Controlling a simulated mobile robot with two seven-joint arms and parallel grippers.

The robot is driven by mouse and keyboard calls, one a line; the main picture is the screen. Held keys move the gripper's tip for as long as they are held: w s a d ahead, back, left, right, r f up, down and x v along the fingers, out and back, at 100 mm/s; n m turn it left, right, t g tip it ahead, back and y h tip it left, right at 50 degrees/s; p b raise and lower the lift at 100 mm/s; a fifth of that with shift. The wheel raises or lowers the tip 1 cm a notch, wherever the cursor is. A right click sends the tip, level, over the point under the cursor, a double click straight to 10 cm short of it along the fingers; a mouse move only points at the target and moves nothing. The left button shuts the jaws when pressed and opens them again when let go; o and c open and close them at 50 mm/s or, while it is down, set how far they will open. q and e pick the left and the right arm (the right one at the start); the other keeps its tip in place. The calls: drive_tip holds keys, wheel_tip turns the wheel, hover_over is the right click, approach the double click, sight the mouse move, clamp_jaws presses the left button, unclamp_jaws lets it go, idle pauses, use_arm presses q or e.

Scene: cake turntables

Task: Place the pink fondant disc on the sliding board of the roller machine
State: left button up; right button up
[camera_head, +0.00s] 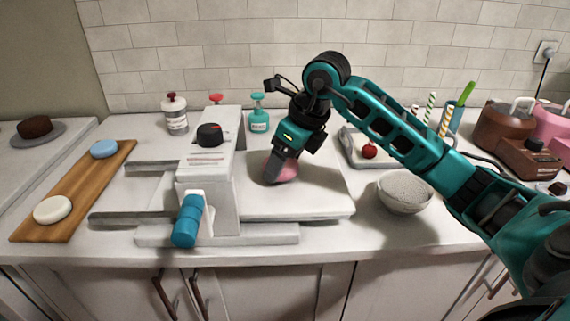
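The pink fondant disc (289,171) is at the white sliding board (325,202) of the roller machine (225,185), on the board's part right of the machine's upright body. My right gripper (272,178) comes down from above at the disc, its fingers in front of it and hiding its middle. I cannot tell whether the fingers are closed on the disc, or whether the disc rests fully on the board. The machine has a black knob (209,134) on top and a blue handle (187,221) in front. My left gripper is not in view.
A wooden board (75,190) with a white disc (52,209) and a blue disc (104,149) lies at left. A grey bowl (404,192) stands close right of the sliding board. A tray with a red ball (369,151) is behind it. Bottles (174,114) stand along the wall.

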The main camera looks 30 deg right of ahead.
drive_tip(key=shift+f, duration=0.45)
drive_tip(key=shift+f, duration=0.1)
drive_tip(key=o, duration=1.1)
drive_tip(key=p+v, duration=0.1)
drive_tip(key=v, duration=1.1)
